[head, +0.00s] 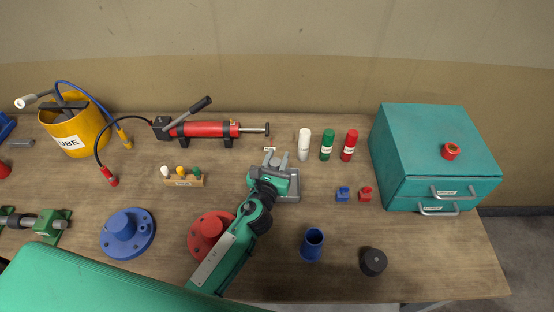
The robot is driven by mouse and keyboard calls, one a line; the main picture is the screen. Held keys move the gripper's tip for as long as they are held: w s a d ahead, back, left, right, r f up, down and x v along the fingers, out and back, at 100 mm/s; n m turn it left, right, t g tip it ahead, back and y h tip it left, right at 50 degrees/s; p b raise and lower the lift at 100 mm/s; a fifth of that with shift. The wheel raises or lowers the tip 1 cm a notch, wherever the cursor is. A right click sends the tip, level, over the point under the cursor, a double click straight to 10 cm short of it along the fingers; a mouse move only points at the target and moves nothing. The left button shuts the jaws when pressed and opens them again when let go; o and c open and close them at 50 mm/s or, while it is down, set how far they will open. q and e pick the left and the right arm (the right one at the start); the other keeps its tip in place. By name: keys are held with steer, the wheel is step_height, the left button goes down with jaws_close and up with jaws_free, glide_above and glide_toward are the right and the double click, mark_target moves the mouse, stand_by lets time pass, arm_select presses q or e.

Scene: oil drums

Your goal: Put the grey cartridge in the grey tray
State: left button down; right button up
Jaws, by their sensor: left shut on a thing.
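My left gripper (276,160) reaches in from the bottom on a green arm and is over the grey tray (291,198). It is shut on a grey thing, which I take to be the grey cartridge. The cartridge is mostly hidden by the gripper, and its tilt and any contact with the tray cannot be told. The tray lies on the table, partly covered by the gripper. A white cartridge (304,143), a green cartridge (327,144) and a red cartridge (350,145) stand upright to the right. My right gripper is not in view.
Small blue (343,194) and red blocks (365,194), a blue cup (312,245) and a black knob (373,262) lie to the right. A teal drawer box (435,145) stands beyond. A red flange (207,232) lies beside my arm; a red pump (205,129) lies behind left.

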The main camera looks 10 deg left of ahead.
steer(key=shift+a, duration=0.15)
arm_select(q)
steer(key=shift+f, duration=0.1)
steer(key=c, duration=1)
jaws_free()
steer(key=shift+c, duration=0.2)
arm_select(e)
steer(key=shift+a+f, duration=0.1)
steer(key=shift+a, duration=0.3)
